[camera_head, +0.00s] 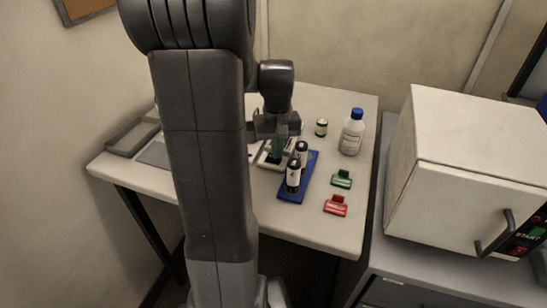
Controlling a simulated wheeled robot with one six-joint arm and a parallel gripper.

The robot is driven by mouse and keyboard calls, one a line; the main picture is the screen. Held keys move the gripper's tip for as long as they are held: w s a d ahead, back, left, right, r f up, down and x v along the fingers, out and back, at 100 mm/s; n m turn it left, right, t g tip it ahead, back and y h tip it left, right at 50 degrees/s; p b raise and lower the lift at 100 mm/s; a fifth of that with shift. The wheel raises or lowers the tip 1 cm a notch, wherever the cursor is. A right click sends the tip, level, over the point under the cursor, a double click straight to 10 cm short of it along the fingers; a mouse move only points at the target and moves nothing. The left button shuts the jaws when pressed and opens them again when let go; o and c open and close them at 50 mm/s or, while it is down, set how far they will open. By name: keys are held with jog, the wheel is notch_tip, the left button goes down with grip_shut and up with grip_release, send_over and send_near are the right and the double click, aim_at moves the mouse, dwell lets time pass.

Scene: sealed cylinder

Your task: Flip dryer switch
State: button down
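The white box-shaped unit, likely the dryer (445,205), stands at the right on a grey cabinet. Its door has a dark handle (494,233) and appears closed. A dark panel at its right edge carries a green START mark (537,232) and a red mark (521,250). I cannot make out the switch position. My gripper (276,140) points down over the middle of the table, well left of the dryer. A small teal piece shows at its fingertips, above a small pale-framed tray. I cannot tell whether the fingers hold it.
On the white table (310,228) a blue rack (311,165) holds two dark vials. A small vial (321,127), a blue-capped bottle (352,133), a green clip-like piece (342,179) and a red one (336,206) stand nearby. A grey tray (131,137) lies left. My arm hides part of the table.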

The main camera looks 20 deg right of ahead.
jog(key=shift+r, duration=0.1)
notch_tip(320, 180, up, 7)
jog(key=p, duration=0.6)
jog(key=shift+f, duration=0.2)
notch_tip(320, 180, down, 7)
jog(key=b, duration=0.6)
jog(key=shift+r, duration=0.25)
notch_tip(320, 180, up, 13)
jog(key=w+d+t+p, duration=0.2)
jog(key=t+p, duration=0.2)
jog(key=shift+d+r+n, duration=0.2)
jog(key=shift+d+n, duration=0.1)
dwell(1.6)
